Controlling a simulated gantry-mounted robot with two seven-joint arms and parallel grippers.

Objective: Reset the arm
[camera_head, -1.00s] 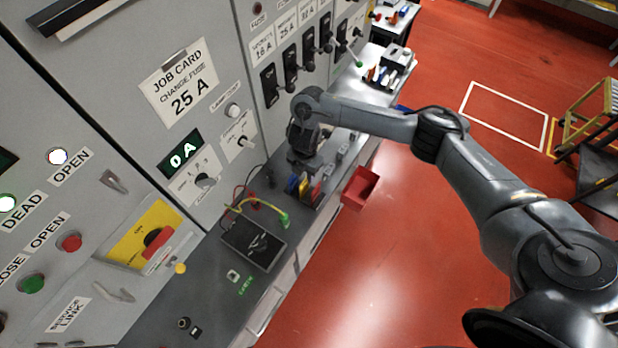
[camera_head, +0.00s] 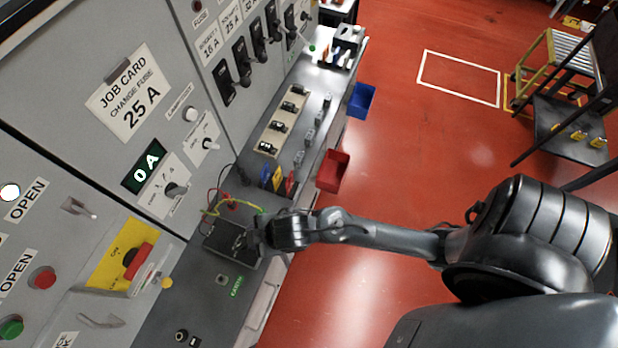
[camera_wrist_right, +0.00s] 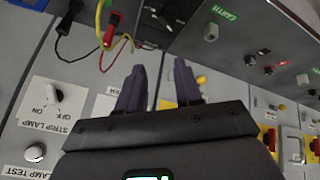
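My right arm comes in from the right in the head view. Its wrist (camera_head: 290,230) is over the bench beside the dark tester box (camera_head: 228,240) and hides part of it. In the right wrist view the two dark fingers of my right gripper (camera_wrist_right: 160,68) stand apart with nothing between them. The grey panel and the bench show past the fingers. My left arm and gripper are not in view.
The grey switch panel (camera_head: 150,60) rises along the left. The bench holds a strip of fuse holders (camera_head: 280,125) and coloured tools. A red bin (camera_head: 333,170) and a blue bin (camera_head: 361,100) hang at its edge.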

